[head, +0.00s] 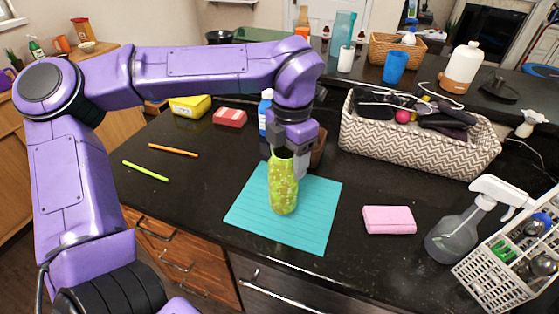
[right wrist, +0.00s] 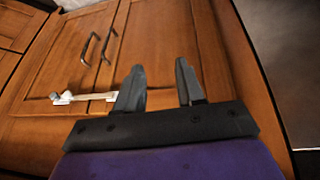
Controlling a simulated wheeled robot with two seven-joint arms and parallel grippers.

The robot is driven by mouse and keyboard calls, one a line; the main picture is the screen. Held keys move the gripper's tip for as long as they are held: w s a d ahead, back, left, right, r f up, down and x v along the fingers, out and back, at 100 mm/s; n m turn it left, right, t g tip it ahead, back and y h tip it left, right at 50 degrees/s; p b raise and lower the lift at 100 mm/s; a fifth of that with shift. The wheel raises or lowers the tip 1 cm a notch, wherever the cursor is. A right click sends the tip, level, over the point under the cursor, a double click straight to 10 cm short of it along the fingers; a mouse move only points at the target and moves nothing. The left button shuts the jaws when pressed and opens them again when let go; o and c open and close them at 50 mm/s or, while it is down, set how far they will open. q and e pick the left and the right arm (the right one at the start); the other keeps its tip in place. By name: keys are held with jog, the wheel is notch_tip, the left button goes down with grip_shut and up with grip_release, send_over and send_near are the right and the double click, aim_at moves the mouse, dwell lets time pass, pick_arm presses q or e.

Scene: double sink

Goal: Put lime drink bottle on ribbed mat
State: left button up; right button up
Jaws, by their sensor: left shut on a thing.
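The lime drink bottle (head: 284,187) is yellow-green and patterned, and stands upright over the middle of the ribbed mat. The ribbed mat (head: 316,219) is a flat teal square near the counter's front edge. My left gripper (head: 290,160) is shut on the bottle's upper part from above. The bottle's base appears at the mat's surface; I cannot tell whether it touches. My right gripper (right wrist: 159,90) is open and empty in the right wrist view, in front of wooden cabinet doors. It does not show in the head view.
A pink sponge (head: 389,220) and a spray bottle (head: 462,228) are right of the mat. A zigzag-patterned basket (head: 418,150) stands behind. An orange stick (head: 173,150) and a green stick (head: 146,171) lie left. A blue bottle (head: 265,112) stands close behind my left gripper.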

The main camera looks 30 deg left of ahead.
pick_arm(q)
jog(key=f, duration=0.1)
jog(key=w+a+f, duration=0.1)
jog(key=f, duration=0.2)
jog(key=shift+w+a+f+p, duration=0.2)
jog(key=shift+w+f+p, duration=0.15)
jog(key=shift+f, duration=0.05)
jog(key=shift+s+f, duration=0.15)
jog(key=shift+s, duration=0.05)
jog(key=shift+w+d+f, duration=0.15)
jog(key=shift+w+d, duration=0.05)
jog(key=shift+w, duration=0.2)
jog(key=o, duration=1.4)
jog(key=shift+s+a, duration=0.15)
jog(key=shift+s, duration=0.05)
notch_tip(320, 180, up, 12)
jog(key=b, duration=0.1)
